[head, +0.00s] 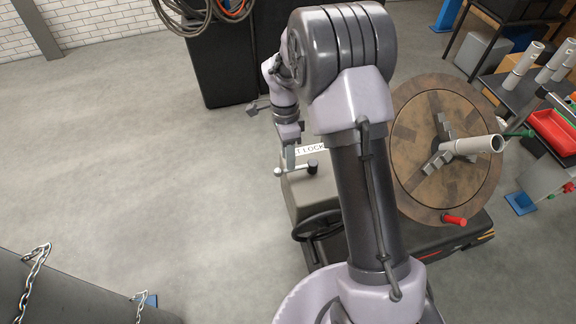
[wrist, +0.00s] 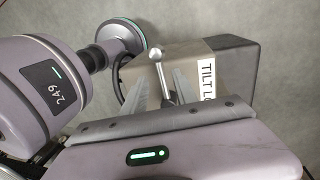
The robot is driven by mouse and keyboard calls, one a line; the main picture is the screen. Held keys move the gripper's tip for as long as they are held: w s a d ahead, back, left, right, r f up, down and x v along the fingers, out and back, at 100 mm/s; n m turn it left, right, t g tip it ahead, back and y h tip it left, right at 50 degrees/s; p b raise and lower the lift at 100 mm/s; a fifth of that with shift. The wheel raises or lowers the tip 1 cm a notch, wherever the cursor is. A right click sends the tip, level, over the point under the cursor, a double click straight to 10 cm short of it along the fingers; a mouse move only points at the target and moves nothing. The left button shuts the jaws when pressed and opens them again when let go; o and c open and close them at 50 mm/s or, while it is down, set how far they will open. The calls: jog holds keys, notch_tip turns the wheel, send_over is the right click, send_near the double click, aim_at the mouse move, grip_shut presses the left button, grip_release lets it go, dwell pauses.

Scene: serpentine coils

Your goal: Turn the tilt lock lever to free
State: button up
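The tilt lock lever is a metal rod with a round ball end (wrist: 156,54). The lever's ball end (head: 278,171) shows beside the fingers.
A black knob (head: 312,167) stands on the box right of my gripper, and a black handwheel (head: 318,225) is on its front. A round wooden turntable (head: 412,165) holding a grey pipe (head: 470,146) is to the right. Open floor (head: 130,170) lies left.

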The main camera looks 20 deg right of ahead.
jog(key=f, duration=0.3)
jog(key=shift+s+f, duration=0.1)
jog(key=shift+s, duration=0.15)
jog(key=shift+a, duration=0.1)
grip_shut()
dwell(1.1)
